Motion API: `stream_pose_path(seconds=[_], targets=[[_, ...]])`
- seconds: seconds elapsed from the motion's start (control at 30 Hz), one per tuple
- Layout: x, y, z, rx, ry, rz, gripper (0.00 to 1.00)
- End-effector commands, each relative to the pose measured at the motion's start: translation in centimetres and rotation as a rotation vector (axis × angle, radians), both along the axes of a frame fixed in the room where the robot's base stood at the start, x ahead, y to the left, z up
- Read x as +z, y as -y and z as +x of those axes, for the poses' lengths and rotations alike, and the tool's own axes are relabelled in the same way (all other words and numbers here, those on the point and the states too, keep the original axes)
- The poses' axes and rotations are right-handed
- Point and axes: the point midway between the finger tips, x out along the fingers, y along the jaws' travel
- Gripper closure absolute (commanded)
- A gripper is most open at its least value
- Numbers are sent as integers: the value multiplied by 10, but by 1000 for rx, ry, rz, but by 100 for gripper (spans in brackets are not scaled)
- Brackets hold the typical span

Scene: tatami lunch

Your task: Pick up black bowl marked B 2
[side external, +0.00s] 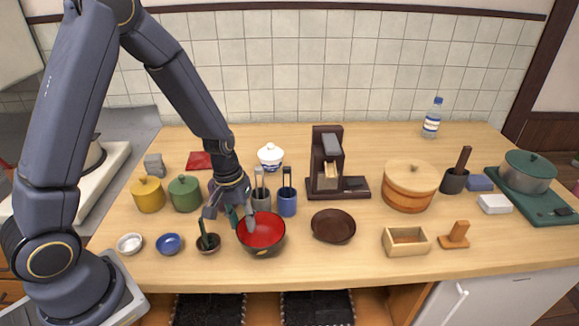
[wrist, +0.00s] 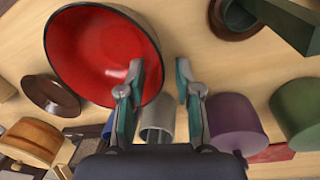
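A bowl with a red inside and a dark outside (side external: 262,234) stands upright near the table's front edge. No B 2 marking is readable on it. In the wrist view, the bowl (wrist: 95,50) fills the upper left. My gripper (side external: 229,214) is at the bowl's left side in the side external view, pointing down. In the wrist view my gripper (wrist: 158,80) has its two fingers apart with nothing between the tips. One finger overlaps the bowl's rim in the picture; I cannot tell whether it touches. The other finger is outside the bowl.
A small dark cup with a green stick (side external: 208,243) stands close left of my gripper. A grey holder (side external: 261,201) and a blue holder (side external: 287,203) stand behind the bowl. A dark brown dish (side external: 333,226) lies to the right. Green (side external: 185,194) and yellow (side external: 148,195) pots stand left.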

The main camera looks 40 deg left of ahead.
Motion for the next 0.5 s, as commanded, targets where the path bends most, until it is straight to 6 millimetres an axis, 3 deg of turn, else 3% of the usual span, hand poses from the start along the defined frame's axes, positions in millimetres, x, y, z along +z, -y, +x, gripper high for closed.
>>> stream_pose_path(seconds=[0.2,0.5], targets=[[-1,0,0,0,0,0,66],[-1,0,0,0,0,0,96]])
